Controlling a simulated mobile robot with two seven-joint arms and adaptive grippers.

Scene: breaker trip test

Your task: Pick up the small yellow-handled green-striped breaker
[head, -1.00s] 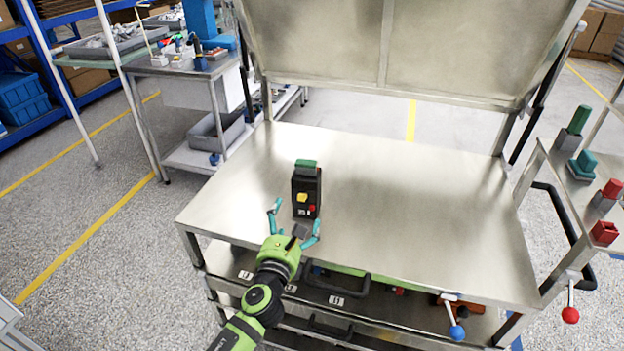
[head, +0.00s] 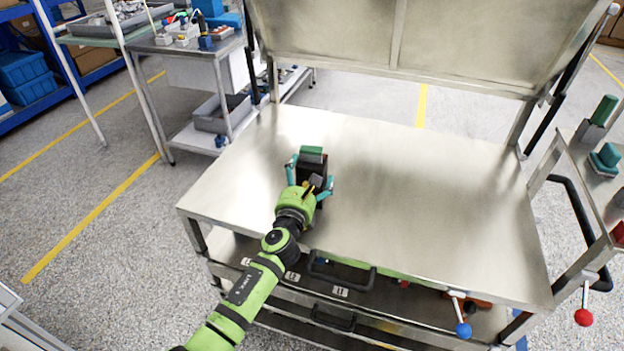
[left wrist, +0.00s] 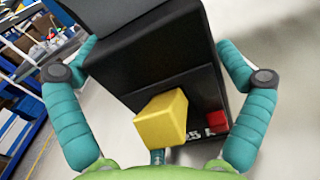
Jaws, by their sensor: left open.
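The breaker (head: 312,166) stands upright on the metal workbench, black with a green stripe on top. In the left wrist view the black breaker body (left wrist: 150,62) shows large, with a yellow handle (left wrist: 162,120) and a small red button (left wrist: 218,121) on its front. My left gripper (head: 310,174) is open, with its teal fingers on either side of the breaker. In the left wrist view the left finger is close to the body's side and the right finger lies beside it; contact is unclear. The gripper partly hides the breaker's front in the head view. My right gripper is not in view.
The workbench top (head: 430,200) is clear to the right of the breaker. An upright metal panel (head: 440,45) rises behind it. A side table at right holds green and teal parts (head: 604,158). A cluttered table (head: 190,48) stands at back left.

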